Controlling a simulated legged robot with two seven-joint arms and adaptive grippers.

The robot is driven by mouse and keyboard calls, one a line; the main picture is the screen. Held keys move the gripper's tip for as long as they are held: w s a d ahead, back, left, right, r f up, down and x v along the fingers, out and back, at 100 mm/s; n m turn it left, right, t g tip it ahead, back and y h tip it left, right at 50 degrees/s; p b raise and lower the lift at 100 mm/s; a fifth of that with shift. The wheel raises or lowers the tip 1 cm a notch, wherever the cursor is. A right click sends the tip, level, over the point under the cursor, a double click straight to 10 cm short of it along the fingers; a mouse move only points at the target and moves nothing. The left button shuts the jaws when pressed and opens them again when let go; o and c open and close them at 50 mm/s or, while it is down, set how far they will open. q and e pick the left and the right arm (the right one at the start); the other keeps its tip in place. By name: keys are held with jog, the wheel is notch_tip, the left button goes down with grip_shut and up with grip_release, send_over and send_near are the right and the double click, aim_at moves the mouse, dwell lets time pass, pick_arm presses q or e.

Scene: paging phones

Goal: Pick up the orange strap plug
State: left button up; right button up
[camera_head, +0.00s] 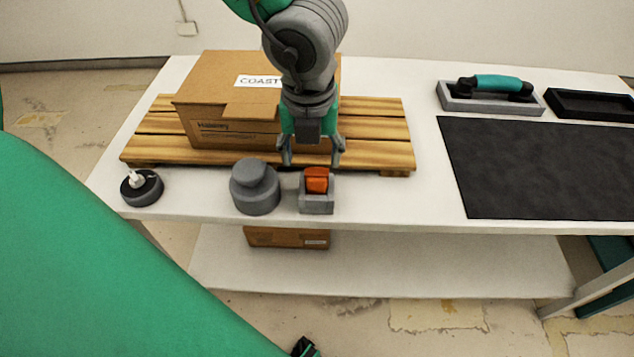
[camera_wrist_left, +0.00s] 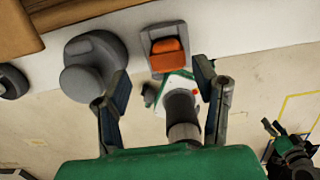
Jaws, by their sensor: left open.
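The orange strap plug (camera_head: 316,180) sits in a small grey holder (camera_head: 317,206) near the front edge of the white table. The plug also shows in the left wrist view (camera_wrist_left: 168,55), in its holder (camera_wrist_left: 163,31), a little beyond the fingertips and between their lines. My left gripper (camera_head: 312,160) is open and empty, pointing down, just above and behind the plug in the head view. Its two fingers show apart in the left wrist view (camera_wrist_left: 163,82). I cannot see contact with the plug.
A round grey lidded object (camera_head: 255,190) stands close left of the holder. A wooden pallet (camera_head: 385,140) with a cardboard box (camera_head: 205,85) lies behind. A small dark round item (camera_head: 142,190) is far left. A black mat (camera_head: 545,165) and a grey tray (camera_head: 520,106) are right.

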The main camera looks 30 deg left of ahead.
aim_at(316, 172)
pick_arm(q)
jog(key=shift+a+f, duration=0.1)
jog(key=shift+f, duration=0.1)
jog(key=shift+s+f, duration=0.1)
jog(key=shift+f, duration=0.2)
jog(key=f, duration=0.1)
jog(key=d+f+b, duration=0.1)
jog(key=w+f, duration=0.1)
jog(key=f, duration=0.1)
jog(key=shift+d+f+b, duration=0.1)
jog(key=shift+d+b, duration=0.1)
jog(key=shift+b, duration=0.2)
jog(key=shift+a, duration=0.15)
jog(key=shift+s+a, duration=0.1)
jog(key=shift+a, duration=0.05)
jog(key=c, duration=0.4)
jog(key=shift+a, duration=0.2)
grip_shut()
jog(key=c, duration=0.8)
grip_release()
jog(key=shift+d, duration=0.1)
jog(key=shift+c, duration=0.2)
